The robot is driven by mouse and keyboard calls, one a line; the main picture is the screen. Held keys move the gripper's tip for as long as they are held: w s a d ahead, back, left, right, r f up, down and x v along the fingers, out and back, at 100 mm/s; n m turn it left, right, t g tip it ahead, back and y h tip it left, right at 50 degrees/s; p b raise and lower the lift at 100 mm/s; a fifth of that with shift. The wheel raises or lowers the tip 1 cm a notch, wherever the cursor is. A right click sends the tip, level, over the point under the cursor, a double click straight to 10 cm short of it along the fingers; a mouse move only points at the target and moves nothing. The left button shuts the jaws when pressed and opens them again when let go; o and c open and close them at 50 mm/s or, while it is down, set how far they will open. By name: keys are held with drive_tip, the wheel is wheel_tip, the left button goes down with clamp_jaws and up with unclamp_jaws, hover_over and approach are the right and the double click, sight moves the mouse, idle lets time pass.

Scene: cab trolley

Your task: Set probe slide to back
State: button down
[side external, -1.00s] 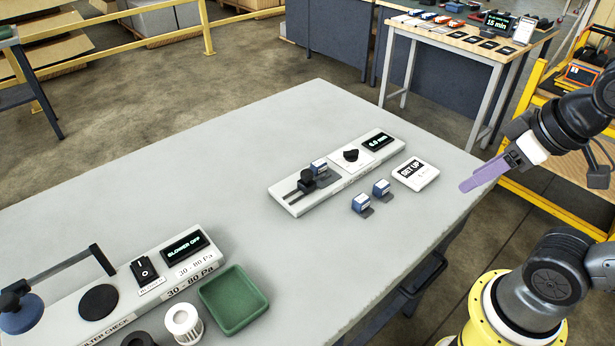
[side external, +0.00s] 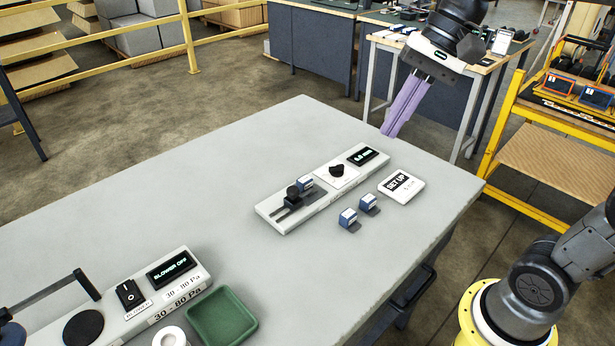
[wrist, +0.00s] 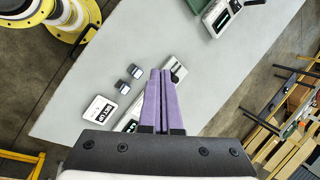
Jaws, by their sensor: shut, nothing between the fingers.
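The probe slide is a black knob (side external: 293,193) on a slotted track (side external: 288,207) at the near-left end of a long white panel (side external: 325,200). A blue-and-white block (side external: 306,183) sits beside the knob. The panel also carries a black dial (side external: 336,170) and a small display (side external: 363,155). My gripper (side external: 389,133) has purple fingers, shut and empty, above the far edge of the table, apart from the panel. In the wrist view the fingers (wrist: 161,75) hide much of the panel, whose end shows beside them (wrist: 177,72).
Two blue-and-white blocks (side external: 348,218) (side external: 369,202) and a white "SET UP" card (side external: 401,186) lie beside the panel. A blower panel (side external: 160,290) and a green tray (side external: 222,318) stand at the near left. The left-middle table is bare.

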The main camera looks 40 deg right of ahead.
drive_tip(key=w+d+f+m+g+y, duration=0.1)
drive_tip(key=w+d+f+m+y, duration=0.15)
drive_tip(key=w, duration=0.45)
drive_tip(key=w+d+f+m+g+y, duration=0.1)
drive_tip(key=w+d+f+m, duration=0.15)
drive_tip(key=w, duration=0.45)
drive_tip(key=w+d+f+m, duration=0.1)
drive_tip(key=w+d+f, duration=0.2)
drive_tip(key=f, duration=0.2)
drive_tip(key=w+d+f+m+y, duration=0.1)
drive_tip(key=w+d+f+m, duration=0.1)
drive_tip(key=f, duration=0.4)
drive_tip(key=shift+w+d+f, duration=0.25)
drive_tip(key=shift+w+d, duration=0.35)
drive_tip(key=shift+d, duration=0.45)
approach(307, 195)
drive_tip(key=x, duration=0.3)
drive_tip(key=shift+a, duration=0.5)
drive_tip(key=shift+a+r, duration=0.2)
drive_tip(key=shift+a, duration=1.65)
